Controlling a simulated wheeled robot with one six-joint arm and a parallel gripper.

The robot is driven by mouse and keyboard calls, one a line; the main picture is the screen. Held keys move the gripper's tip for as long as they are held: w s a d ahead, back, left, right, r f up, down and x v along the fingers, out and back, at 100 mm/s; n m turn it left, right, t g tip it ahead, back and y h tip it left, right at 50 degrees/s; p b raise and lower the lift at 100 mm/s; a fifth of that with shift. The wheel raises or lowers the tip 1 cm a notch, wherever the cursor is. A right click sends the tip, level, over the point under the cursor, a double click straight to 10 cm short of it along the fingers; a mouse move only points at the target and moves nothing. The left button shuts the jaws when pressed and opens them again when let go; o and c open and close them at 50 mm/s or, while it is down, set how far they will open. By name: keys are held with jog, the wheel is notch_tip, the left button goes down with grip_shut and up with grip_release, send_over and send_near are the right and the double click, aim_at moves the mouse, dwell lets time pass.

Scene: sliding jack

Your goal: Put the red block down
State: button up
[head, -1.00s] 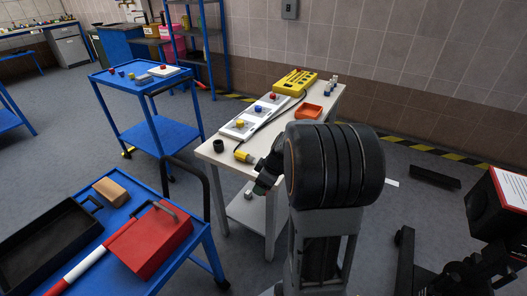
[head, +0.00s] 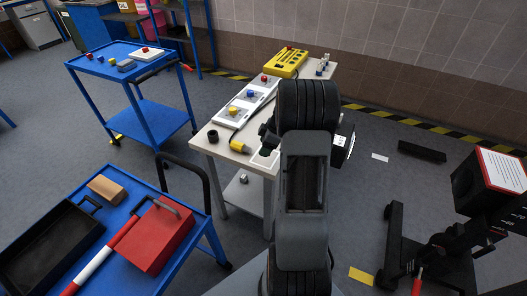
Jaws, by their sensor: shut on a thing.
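I cannot make out a red block that is clearly the task's own. My arm fills the middle of the head view and hides my gripper's fingers and whatever is between them. Dark parts of my wrist show on the left of the arm, over the front of the white table (head: 205,141), and a white and black part shows on its right. A pale-rimmed square (head: 265,158) lies at the table's front edge, partly covered by my arm. Small red pieces show on a white panel (head: 268,85) on the table and on a white box (head: 146,54) on the far blue cart (head: 90,66).
A yellow control box (head: 288,62), a black cup (head: 213,136) and a yellow connector (head: 238,146) are on the table. A near blue cart (head: 127,206) holds a red toolbox (head: 160,238), a black tray (head: 45,250) and a brown block (head: 106,189). Dark equipment stands at right.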

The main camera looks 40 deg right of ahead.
jog(key=shift+w+d+f, duration=0.25)
jog(key=shift+w+f, duration=0.6)
jog(key=shift+f, duration=1.65)
jog(key=shift+f, duration=0.25)
jog(key=o, duration=0.9)
jog(key=shift+r, duration=0.1)
